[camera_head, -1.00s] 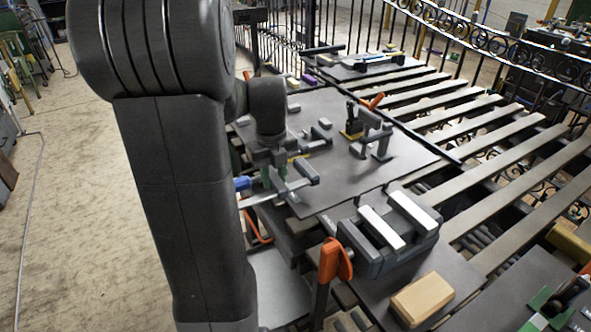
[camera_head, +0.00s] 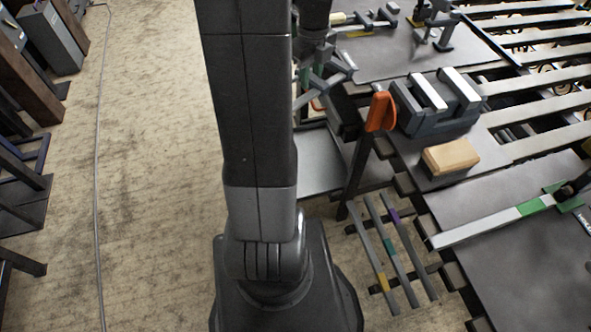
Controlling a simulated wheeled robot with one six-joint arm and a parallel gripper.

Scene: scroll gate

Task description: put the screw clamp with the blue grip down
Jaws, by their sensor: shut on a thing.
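My gripper (camera_head: 317,52) is at the top centre, just right of my arm link, and is partly hidden. It is shut on a grey screw clamp (camera_head: 335,74) whose bar slants down towards the left. The clamp is held near the left edge of the grey work plate (camera_head: 385,62). Its grip is hidden behind my arm, so its blue colour does not show now. I cannot tell whether the clamp touches anything.
A grey vise (camera_head: 436,105) and a wooden block (camera_head: 450,157) stand right of an orange-handled tool (camera_head: 380,112). A low rack (camera_head: 390,255) has bars marked yellow, green and purple. A clamp with green parts (camera_head: 495,222) lies on the right plate. A silver tray (camera_head: 320,162) is left.

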